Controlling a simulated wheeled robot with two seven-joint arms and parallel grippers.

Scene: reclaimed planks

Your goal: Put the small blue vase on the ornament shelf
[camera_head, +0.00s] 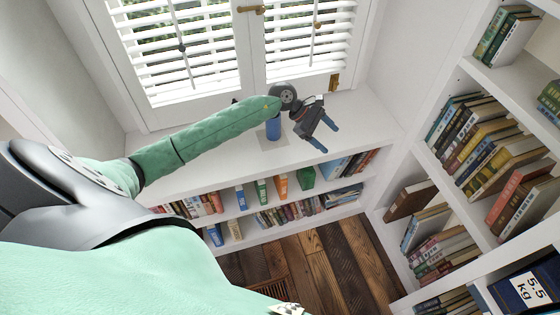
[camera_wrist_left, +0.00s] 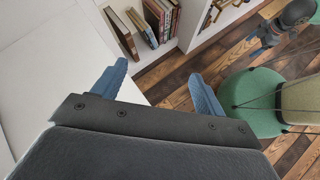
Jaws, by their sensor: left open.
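The small blue vase (camera_head: 273,128) stands upright on a pale greyish square (camera_head: 266,144) on the white top (camera_head: 215,145) of the low bookcase under the window. My arm partly covers the vase's top. My left gripper (camera_head: 325,135) is to the right of the vase, apart from it, open, with nothing between its blue fingers. In the left wrist view its two fingers (camera_wrist_left: 155,85) are spread wide over shelf edge and floor. Part of what looks like my right gripper (camera_wrist_left: 265,38) shows at the upper right; its opening is unclear. No label marks the ornament shelf.
Books and coloured binders (camera_head: 281,186) fill the low bookcase below. A tall white bookcase (camera_head: 450,75) with books stands at the right. The shuttered window (camera_head: 190,50) is close behind. The plank floor (camera_head: 330,255) is open.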

